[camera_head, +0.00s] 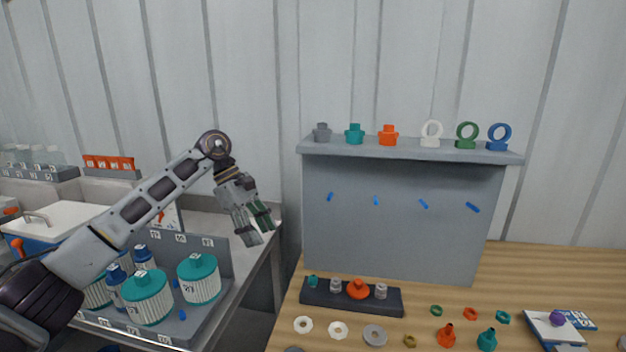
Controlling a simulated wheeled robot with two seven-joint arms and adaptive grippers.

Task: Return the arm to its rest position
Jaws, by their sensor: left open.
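My left arm comes in from the left, bent at a raised elbow. My left gripper (262,226) hangs from it, pointing down and to the right. It is open, with nothing seen between its fingers. It is in the air over the right end of the metal side bench (268,246), left of the grey shelf panel (400,215). My right gripper is not in view.
White ribbed vessels with teal lids (203,282) stand in a grey numbered rack (215,252) below the arm. The wooden table (540,275) holds a dark fitting holder (322,297), loose rings and fittings. Fittings and ring stands line the shelf top (340,148). A gap separates bench and table.

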